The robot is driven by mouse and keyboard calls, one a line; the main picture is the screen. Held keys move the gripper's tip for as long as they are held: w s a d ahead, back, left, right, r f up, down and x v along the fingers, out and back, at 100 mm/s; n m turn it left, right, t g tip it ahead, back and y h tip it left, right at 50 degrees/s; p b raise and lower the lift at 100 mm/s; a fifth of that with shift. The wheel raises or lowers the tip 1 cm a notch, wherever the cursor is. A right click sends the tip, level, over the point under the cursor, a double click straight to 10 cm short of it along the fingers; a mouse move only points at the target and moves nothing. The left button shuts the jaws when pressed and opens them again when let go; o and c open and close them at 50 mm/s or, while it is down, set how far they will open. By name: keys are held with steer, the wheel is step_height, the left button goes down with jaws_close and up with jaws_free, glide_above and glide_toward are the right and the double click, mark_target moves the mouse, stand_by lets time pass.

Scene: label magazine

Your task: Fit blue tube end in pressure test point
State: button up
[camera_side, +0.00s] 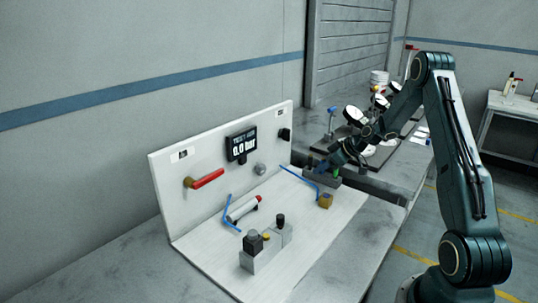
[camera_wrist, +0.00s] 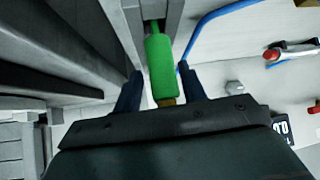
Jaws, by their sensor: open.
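Two blue tube lengths show: a right one (camera_side: 300,181) near a dark block (camera_side: 318,181), and a left one (camera_side: 228,212) beside a white cylinder with a red end (camera_side: 244,208). In the wrist view the right tube (camera_wrist: 215,18) curves past my gripper's right finger. My gripper (camera_side: 327,166) is open, low over the dark block. In the wrist view its fingers (camera_wrist: 161,82) stand either side of a green piece (camera_wrist: 160,62); contact cannot be told. A grey round fitting (camera_side: 260,169) is on the white panel (camera_side: 215,208); I cannot tell which part is the pressure test point.
A display reading 0.0 bar (camera_side: 242,147) and a red-handled valve (camera_side: 208,179) are on the panel. The base's front right is clear.

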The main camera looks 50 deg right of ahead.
mark_target(323, 160)
jaws_close()
step_height(323, 160, up, 20)
stand_by(1.0)
stand_by(0.5)
steer(key=s+a+f+n+g+y, duration=0.2)
steer(key=s+a+f+n+y, duration=0.2)
steer(key=s+a+f+n, duration=0.2)
steer(key=s+a+f, duration=0.2)
steer(key=a+f, duration=0.2)
steer(key=a, duration=0.1)
steer(key=shift+a, duration=0.25)
steer(key=shift+f, duration=0.1)
